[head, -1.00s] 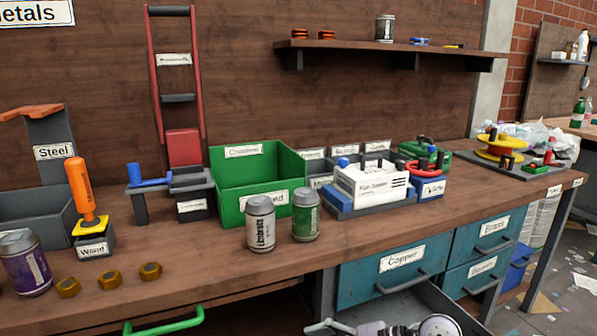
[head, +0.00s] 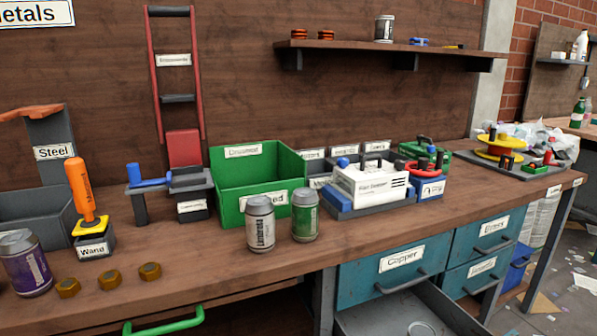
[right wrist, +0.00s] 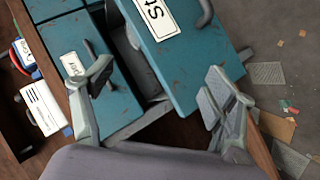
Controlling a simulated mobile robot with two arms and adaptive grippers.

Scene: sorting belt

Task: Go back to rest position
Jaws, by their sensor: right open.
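My right gripper (right wrist: 158,82) shows in the right wrist view with its two fingers spread apart and nothing between them. It hangs near the teal drawer fronts, with one drawer front (right wrist: 190,72) labelled "St…" visible beyond and between the fingers. In the head view neither gripper shows. An open grey drawer (head: 372,318) sits below the drawer labelled Copper (head: 402,277), at the bottom edge of the head view. My left gripper is in no view.
The workbench (head: 370,232) holds a green bin (head: 232,185), a silver can (head: 260,226), a green can (head: 305,217), a purple can (head: 25,265), several brass nuts (head: 110,280) and an orange-handled wand (head: 80,190). Paper scraps lie on the floor at right.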

